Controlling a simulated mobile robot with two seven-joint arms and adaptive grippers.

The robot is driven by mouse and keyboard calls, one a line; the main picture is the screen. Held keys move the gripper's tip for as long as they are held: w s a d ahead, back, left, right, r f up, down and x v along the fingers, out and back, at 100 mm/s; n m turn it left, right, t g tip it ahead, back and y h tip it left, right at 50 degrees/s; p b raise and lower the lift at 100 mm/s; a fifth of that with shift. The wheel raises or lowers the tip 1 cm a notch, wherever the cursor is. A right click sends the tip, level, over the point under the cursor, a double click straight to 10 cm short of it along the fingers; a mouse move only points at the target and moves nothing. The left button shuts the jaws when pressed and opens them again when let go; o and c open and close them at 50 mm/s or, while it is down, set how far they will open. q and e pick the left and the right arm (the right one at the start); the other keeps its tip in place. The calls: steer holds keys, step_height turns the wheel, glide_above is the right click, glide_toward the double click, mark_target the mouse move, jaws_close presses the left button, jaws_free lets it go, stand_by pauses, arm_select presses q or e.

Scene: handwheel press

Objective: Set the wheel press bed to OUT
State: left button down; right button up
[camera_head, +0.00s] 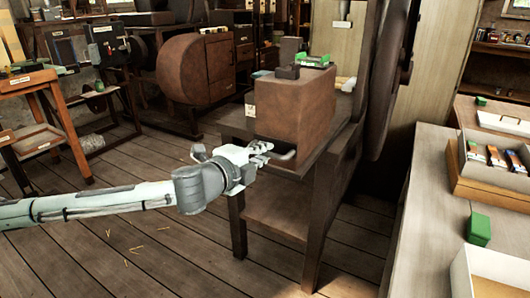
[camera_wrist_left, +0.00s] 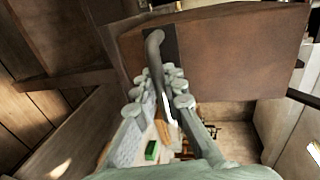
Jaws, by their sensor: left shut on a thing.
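A brown block-like press body (camera_head: 295,105) sits on a dark wooden stand (camera_head: 268,195) in the head view. A grey bent handle (camera_head: 285,156) shows low on its front face. My left gripper (camera_head: 262,147) is at this handle, shut on it. In the left wrist view, the handle (camera_wrist_left: 155,45) runs from a dark plate on the brown face (camera_wrist_left: 225,45) down between my left fingers (camera_wrist_left: 163,85). The fingers hide part of the handle. A small pale tag (camera_head: 249,110) is on the block's left edge; its text is unreadable. My right gripper is not in view.
A large dark curved part (camera_head: 385,75) stands right of the block. A workbench (camera_head: 425,220) with a box (camera_head: 500,175) and green block (camera_head: 479,229) is at right. Wooden floor (camera_head: 150,250) is open at lower left.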

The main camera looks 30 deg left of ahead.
arm_select(q)
steer(key=shift+s+f, duration=0.15)
steer(key=c, duration=2)
jaws_free()
steer(key=shift+c, duration=0.2)
steer(key=o, duration=0.5)
steer(key=shift+s, duration=0.1)
steer(key=shift+c, duration=0.2)
steer(key=v, duration=0.7)
steer(key=shift+s, duration=0.3)
